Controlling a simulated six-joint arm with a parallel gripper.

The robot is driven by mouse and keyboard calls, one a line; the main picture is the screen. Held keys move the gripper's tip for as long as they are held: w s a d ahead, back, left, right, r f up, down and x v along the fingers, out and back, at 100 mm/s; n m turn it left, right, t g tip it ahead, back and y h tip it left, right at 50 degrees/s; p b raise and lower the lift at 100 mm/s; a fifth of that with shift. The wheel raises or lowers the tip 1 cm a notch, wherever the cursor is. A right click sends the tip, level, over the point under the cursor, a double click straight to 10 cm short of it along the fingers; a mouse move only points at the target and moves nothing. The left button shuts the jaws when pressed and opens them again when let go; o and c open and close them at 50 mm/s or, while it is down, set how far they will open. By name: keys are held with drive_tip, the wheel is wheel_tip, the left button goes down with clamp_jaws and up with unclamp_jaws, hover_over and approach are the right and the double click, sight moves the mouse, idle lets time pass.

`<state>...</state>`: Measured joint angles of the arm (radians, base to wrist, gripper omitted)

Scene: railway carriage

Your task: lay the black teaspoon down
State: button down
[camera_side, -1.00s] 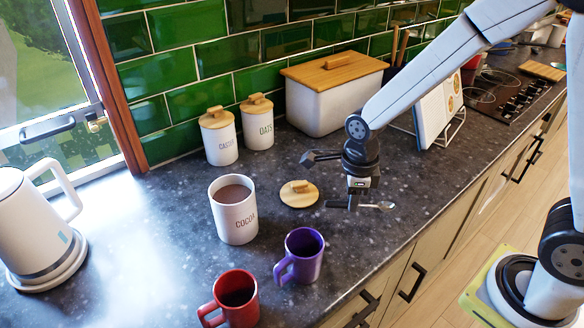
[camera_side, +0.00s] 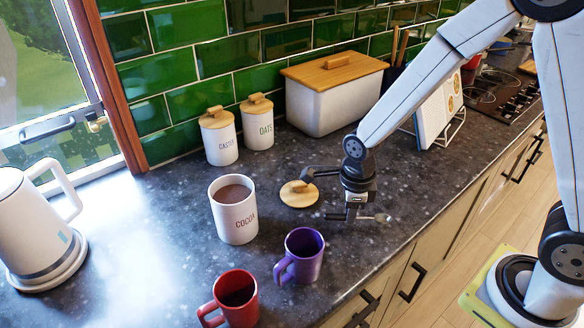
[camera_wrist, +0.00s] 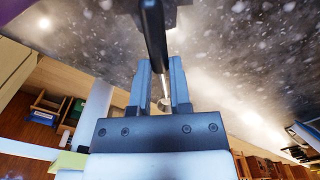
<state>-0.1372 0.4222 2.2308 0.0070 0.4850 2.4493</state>
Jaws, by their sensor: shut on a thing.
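My gripper (camera_side: 352,218) is shut on the black teaspoon (camera_side: 383,218), low over the worktop near its front edge. In the side view the spoon's black handle points left and its metal bowl points right. In the wrist view the black handle (camera_wrist: 154,35) extends up the picture, and the spoon passes between my two fingers (camera_wrist: 161,68). I cannot tell whether the spoon touches the worktop.
On the speckled worktop (camera_side: 150,240), an open cocoa canister (camera_side: 234,222), a purple mug (camera_side: 304,262) and a red mug (camera_side: 238,292) stand to the left. A round wooden lid (camera_side: 298,195) lies behind my gripper. The oats canister (camera_side: 258,128) is further back.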

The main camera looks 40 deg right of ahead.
drive_tip(key=shift+f, duration=1.35)
drive_tip(key=shift+c, duration=2.4)
unclamp_jaws()
drive_tip(key=shift+r, duration=0.1)
drive_tip(key=shift+r, duration=3.8)
